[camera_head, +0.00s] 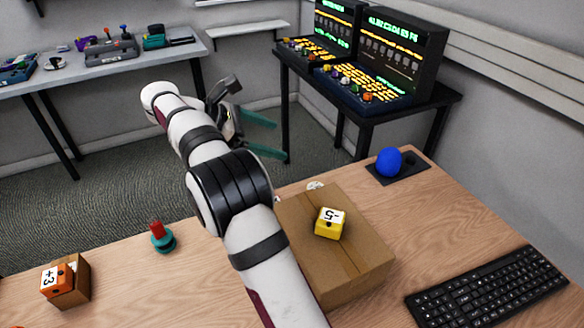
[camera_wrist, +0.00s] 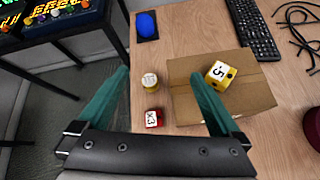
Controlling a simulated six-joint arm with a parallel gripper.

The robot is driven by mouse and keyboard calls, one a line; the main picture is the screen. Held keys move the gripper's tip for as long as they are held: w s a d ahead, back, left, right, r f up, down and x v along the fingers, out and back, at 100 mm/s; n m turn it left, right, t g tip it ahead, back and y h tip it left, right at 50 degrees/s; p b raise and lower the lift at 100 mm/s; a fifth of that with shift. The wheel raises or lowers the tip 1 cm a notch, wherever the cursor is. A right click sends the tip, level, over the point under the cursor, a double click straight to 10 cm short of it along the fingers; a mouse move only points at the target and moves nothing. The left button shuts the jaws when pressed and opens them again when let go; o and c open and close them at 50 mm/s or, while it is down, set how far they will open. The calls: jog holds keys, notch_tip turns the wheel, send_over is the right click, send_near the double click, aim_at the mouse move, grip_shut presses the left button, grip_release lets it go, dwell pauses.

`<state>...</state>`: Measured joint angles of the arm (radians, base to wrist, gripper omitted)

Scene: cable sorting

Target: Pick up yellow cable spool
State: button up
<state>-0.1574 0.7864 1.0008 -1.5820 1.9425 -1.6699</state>
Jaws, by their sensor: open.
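A small round yellow thing with a pale top (camera_wrist: 150,82), which looks like the yellow spool, stands on the desk between my finger lines in the wrist view. In the head view only a pale top (camera_head: 315,185) shows behind the cardboard box, probably the same thing. My gripper (camera_head: 263,135) is open and empty, in the air beyond the desk's far edge. In the wrist view its teal fingers (camera_wrist: 160,75) are spread wide, with the yellow thing below and apart from them.
A cardboard box (camera_head: 350,270) carries a yellow "-5" cube (camera_head: 330,223). A red cube (camera_wrist: 154,118) is close to the yellow thing. A blue ball (camera_head: 389,162), a keyboard (camera_head: 490,291), a teal-and-red item (camera_head: 162,238) and an orange cube (camera_head: 56,281) are also on the desk.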

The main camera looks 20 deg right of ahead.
jog(key=w+f+n+h, duration=0.2)
jog(key=w+n, duration=0.1)
jog(key=w, duration=0.1)
send_near(312, 188)
jog(key=shift+n+t, duration=0.3)
jog(key=x, duration=0.6)
jog(key=s+x, duration=0.1)
jog(key=x, duration=0.2)
jog(key=shift+d, duration=0.3)
jog(key=shift+r, duration=0.1)
jog(key=c, duration=1.4)
